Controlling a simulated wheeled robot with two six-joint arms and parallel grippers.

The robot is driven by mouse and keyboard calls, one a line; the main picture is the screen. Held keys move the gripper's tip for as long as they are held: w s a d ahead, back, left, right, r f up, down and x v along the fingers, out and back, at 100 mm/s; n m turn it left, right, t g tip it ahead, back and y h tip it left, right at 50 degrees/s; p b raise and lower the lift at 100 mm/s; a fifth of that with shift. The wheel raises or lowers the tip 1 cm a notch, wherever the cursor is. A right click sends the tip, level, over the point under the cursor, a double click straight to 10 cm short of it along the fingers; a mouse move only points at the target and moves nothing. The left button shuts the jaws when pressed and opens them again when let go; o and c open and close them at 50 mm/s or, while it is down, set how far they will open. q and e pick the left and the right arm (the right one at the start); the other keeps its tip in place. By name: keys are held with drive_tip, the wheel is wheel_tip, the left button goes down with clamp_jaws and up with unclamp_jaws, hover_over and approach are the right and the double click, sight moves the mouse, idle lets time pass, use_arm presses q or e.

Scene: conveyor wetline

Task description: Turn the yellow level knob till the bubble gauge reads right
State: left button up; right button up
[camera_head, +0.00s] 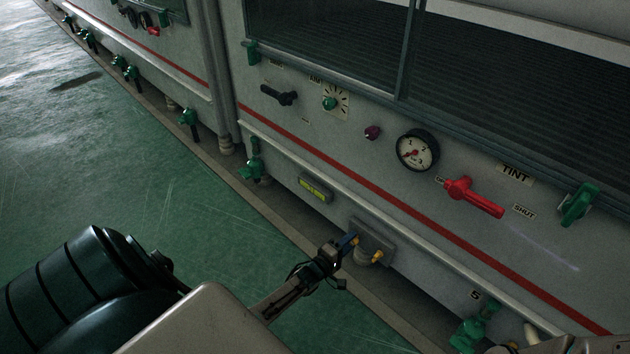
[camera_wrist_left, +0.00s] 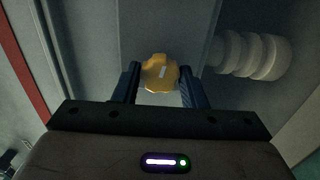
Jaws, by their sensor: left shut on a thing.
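The yellow level knob (camera_wrist_left: 160,72) is a scalloped disc with a pale mark on its face. In the left wrist view it sits between the two dark blue fingers of my left gripper (camera_wrist_left: 160,88), which is shut on it. In the head view my left gripper (camera_head: 346,248) is at a grey block low on the machine and partly hides the knob (camera_head: 354,240). The bubble gauge (camera_head: 315,188) is a yellow-green strip in a grey frame, up and left of the knob. Its bubble is too small to read. Part of my right arm shows at the bottom right corner; its jaws are unclear.
A pale ribbed fitting (camera_wrist_left: 250,55) is beside the knob. A rail runs along the panel above the block. Higher up are a dial gauge (camera_head: 417,150) and a red handle (camera_head: 473,197). Green valves (camera_head: 252,160) line the machine's foot. The green floor (camera_head: 160,190) is open at left.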

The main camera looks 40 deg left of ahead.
use_arm(q)
drive_tip(key=shift+n+p, duration=0.5)
drive_tip(key=shift+n, duration=1.1)
drive_tip(key=shift+n+p, duration=0.55)
drive_tip(key=shift+n, duration=1.15)
drive_tip(key=shift+n, duration=0.6)
